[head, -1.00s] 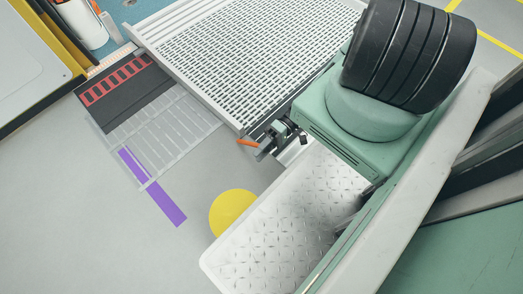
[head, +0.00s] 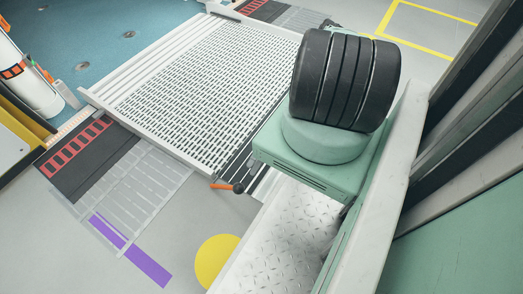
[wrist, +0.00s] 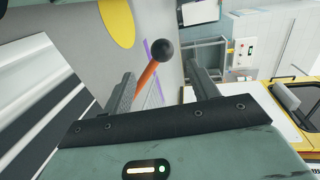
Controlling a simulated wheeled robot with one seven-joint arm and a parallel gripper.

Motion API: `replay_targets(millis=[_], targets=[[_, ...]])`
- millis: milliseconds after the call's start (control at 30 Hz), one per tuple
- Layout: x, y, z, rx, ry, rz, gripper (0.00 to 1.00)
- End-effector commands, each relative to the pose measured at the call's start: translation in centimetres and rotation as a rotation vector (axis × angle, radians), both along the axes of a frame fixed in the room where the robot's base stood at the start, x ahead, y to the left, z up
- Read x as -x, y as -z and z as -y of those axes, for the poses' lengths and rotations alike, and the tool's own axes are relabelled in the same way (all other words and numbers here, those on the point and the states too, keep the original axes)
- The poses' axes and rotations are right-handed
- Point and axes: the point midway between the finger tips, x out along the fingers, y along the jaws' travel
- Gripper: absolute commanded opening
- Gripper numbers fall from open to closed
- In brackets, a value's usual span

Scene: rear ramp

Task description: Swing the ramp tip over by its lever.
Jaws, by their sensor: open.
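The ramp tip is a pale slotted panel with a ridged edge (head: 150,62), lying flat in the head view. Its lever, an orange rod (head: 222,186) with a black ball knob (head: 238,188), sticks out at the panel's near right corner. In the wrist view, the knob (wrist: 163,50) and orange rod (wrist: 146,77) appear between the two fingers of my gripper (wrist: 160,72). The fingers are apart with nothing clamped. I cannot tell how far the knob is from the fingertips. In the head view my gripper is hidden behind my arm.
A yellow disc (head: 216,258) and a purple strip (head: 130,250) mark the grey floor. A dark mat with red marks (head: 88,160) lies at the left. A white cylinder (head: 25,80) stands at upper left.

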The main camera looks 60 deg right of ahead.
Motion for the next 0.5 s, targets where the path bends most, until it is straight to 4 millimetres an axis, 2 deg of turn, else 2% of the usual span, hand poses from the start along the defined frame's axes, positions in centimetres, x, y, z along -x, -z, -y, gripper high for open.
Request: replay_targets(millis=[33, 200, 333, 500], targets=[[-0.1, -0.2, 1.2, 0.004, 0.001, 0.000, 0.59], [-0.1, -0.6, 3.9, 0.002, 0.001, -0.001, 0.59], [-0.1, -0.8, 5.1, 0.001, 0.001, -0.001, 0.59], [-0.1, -0.9, 5.6, 0.001, 0.001, -0.001, 0.59]])
